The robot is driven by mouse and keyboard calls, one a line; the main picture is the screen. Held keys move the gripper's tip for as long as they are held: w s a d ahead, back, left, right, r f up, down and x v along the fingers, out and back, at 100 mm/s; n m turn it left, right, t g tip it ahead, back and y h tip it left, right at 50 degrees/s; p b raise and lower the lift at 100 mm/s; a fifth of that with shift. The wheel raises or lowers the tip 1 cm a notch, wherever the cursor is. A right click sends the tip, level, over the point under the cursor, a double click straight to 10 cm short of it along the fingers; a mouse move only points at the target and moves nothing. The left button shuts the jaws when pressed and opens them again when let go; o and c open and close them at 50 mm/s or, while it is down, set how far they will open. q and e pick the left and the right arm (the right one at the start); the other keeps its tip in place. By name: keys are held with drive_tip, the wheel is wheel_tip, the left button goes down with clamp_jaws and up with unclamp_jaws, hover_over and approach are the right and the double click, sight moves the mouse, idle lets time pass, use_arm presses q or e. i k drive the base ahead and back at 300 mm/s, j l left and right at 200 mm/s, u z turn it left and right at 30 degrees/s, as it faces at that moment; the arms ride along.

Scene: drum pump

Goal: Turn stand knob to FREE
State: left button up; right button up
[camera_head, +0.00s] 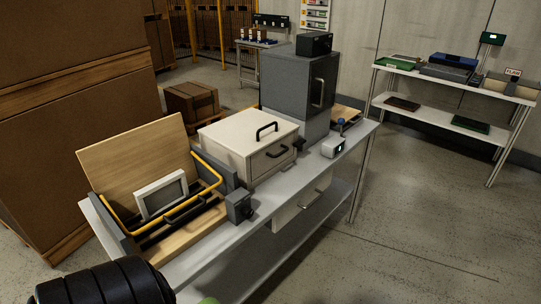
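A stand on the near end of the grey table has an upright wooden back panel (125,158), a yellow bar (209,164) and a light-framed panel (162,195) leaning in it. A dark grey block (236,204) sits at the stand's right front corner, with a small black knob (250,212) on its right side. The knob's setting and any FREE marking are too small to read. Neither of my grippers shows. A black ribbed part at the bottom left appears to be part of my arm.
A beige box with a black handle (241,147) and a tall grey cabinet (285,87) stand behind on the table. A small white device (333,148) is near the right edge. Large brown boxes (75,110) crowd the left. The floor on the right is clear.

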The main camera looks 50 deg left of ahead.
sight(248, 212)
drive_tip(key=i+u, duration=0.4)
drive_tip(key=i+l+u, duration=0.15)
drive_tip(key=u, duration=0.3)
drive_tip(key=i+l+u, duration=0.25)
drive_tip(key=u, duration=0.15)
drive_tip(key=i+l+u, duration=0.2)
drive_tip(key=l+u, duration=0.25)
drive_tip(key=j, duration=0.1)
